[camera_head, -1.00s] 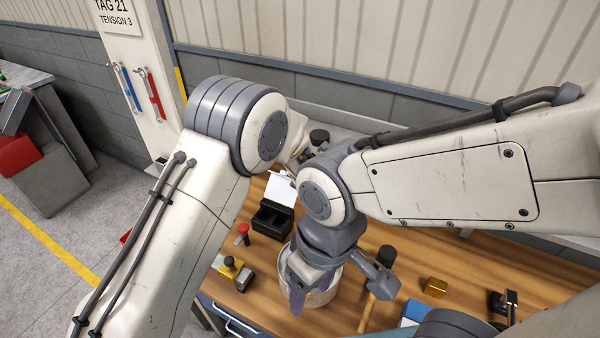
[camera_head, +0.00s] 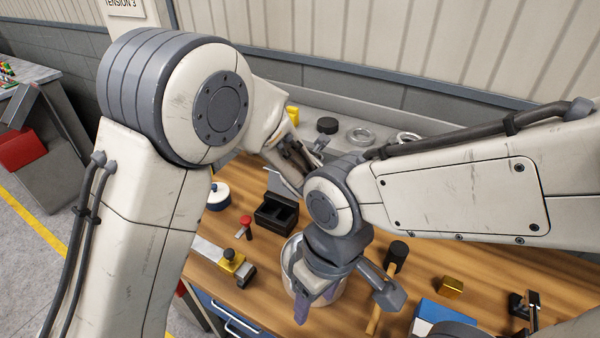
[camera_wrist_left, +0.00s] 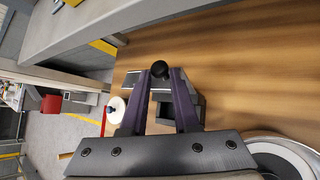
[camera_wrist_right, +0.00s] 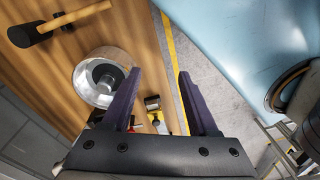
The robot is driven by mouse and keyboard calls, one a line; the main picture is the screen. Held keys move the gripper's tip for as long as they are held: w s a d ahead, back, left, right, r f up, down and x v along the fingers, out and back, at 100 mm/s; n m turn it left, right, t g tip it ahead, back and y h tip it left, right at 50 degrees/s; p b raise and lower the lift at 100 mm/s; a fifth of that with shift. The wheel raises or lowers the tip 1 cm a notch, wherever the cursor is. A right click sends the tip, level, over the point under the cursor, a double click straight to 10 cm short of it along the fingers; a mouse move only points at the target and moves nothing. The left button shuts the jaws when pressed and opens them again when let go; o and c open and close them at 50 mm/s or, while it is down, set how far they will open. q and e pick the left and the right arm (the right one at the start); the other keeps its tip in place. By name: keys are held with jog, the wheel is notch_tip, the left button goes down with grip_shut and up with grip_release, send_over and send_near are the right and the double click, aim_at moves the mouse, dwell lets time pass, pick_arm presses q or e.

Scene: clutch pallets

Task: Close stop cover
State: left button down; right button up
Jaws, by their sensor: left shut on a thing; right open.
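An open black box (camera_head: 276,214) stands on the wooden bench, and part of it shows past my fingers in the left wrist view (camera_wrist_left: 196,104). My left gripper (camera_wrist_left: 160,72) is shut on a round black knob (camera_wrist_left: 160,69) at its fingertips. A grey flat panel (camera_wrist_left: 158,86) shows just behind the knob; I cannot tell how the two join. In the head view the left fingertips are largely hidden behind my right wrist. My right gripper (camera_wrist_right: 160,75) is open and empty, above and beside a round metal-topped pot (camera_wrist_right: 92,88).
A red-topped button (camera_head: 246,221) and a yellow fixture with a black knob (camera_head: 232,257) stand left of the pot. A mallet (camera_head: 396,254), a gold block (camera_head: 450,287) and a blue-and-white box (camera_head: 437,314) lie right. Rings (camera_head: 360,135) sit on the back shelf.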

jog(key=shift+f+b, duration=0.35)
jog(key=shift+f, duration=0.25)
